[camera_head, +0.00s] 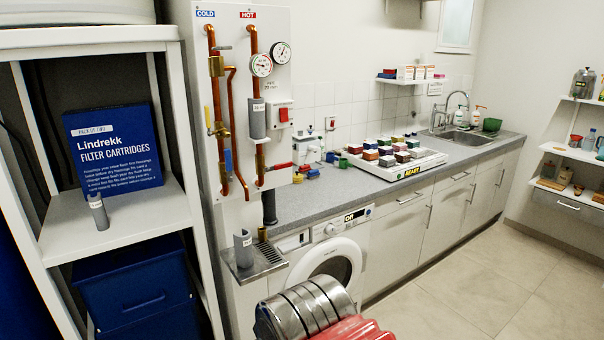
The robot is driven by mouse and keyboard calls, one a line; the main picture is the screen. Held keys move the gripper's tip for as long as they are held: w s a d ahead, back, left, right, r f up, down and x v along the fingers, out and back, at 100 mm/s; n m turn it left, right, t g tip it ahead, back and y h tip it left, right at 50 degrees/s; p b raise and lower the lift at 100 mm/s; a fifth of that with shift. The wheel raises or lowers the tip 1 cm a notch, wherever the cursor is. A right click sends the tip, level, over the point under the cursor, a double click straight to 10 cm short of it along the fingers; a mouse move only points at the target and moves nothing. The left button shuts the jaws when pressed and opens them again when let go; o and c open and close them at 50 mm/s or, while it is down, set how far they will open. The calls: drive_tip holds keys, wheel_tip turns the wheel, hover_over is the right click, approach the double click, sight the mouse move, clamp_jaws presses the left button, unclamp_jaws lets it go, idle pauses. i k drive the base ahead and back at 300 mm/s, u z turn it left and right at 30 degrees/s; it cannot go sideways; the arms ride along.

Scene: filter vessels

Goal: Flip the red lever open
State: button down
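The red lever (279,167) sits low on the hot-side copper pipe (254,60) of the white wall panel (228,22). It sticks out to the right from a brass valve (260,162), roughly across the pipe. A grey filter vessel (257,119) is on the same pipe above this valve. My gripper is not in view; only ribbed metal and red parts, which look like my own arm, show at the bottom centre.
A drip tray (270,262) below the panel holds a grey vessel (243,248). Another grey vessel (97,211) stands on the left shelf (150,215). The counter (330,190) and a washing machine (345,255) are right of the panel. The tiled floor (455,285) is clear at right.

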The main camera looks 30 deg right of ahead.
sight(283, 165)
drive_tip(key=u, duration=0.05)
drive_tip(key=i, duration=1)
drive_tip(key=z, duration=0.05)
